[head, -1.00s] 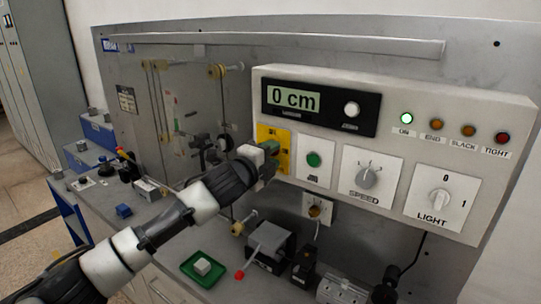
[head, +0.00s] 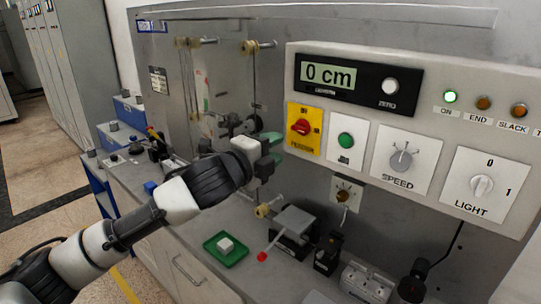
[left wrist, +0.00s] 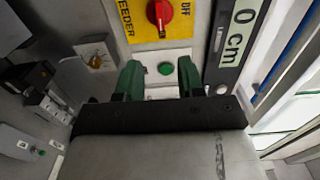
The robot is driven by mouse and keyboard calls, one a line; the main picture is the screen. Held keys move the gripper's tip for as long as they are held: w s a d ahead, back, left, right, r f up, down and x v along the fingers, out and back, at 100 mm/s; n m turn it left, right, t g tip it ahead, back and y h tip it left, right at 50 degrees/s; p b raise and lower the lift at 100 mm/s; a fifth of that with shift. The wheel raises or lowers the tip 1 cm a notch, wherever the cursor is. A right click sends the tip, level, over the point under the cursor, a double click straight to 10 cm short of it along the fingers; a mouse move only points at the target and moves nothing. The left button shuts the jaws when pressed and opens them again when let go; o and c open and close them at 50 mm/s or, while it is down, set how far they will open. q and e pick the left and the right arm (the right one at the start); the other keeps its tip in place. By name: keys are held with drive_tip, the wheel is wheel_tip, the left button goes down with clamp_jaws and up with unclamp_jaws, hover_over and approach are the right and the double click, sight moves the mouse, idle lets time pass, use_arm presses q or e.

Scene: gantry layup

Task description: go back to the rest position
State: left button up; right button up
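My left gripper (head: 275,149) is in front of the metal panel, just left of and below the yellow feeder plate with its red rotary knob (head: 301,127). Its two green fingers stand apart with nothing between them. In the left wrist view the open fingers (left wrist: 160,78) frame the green button (left wrist: 165,69), and the red knob (left wrist: 159,12) shows above them, clear of the fingers. My right gripper is in neither view.
The control box (head: 420,80) reads 0 cm, with its ON lamp (head: 450,97) lit green. Below stand a green tray (head: 212,251) with a white block (head: 225,244), a grey device with a red-tipped lever (head: 293,220), and small black devices. Spools and wires hang left of the gripper.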

use_arm(q)
drive_tip(key=shift+s+a, duration=0.2)
drive_tip(key=shift+s, duration=0.05)
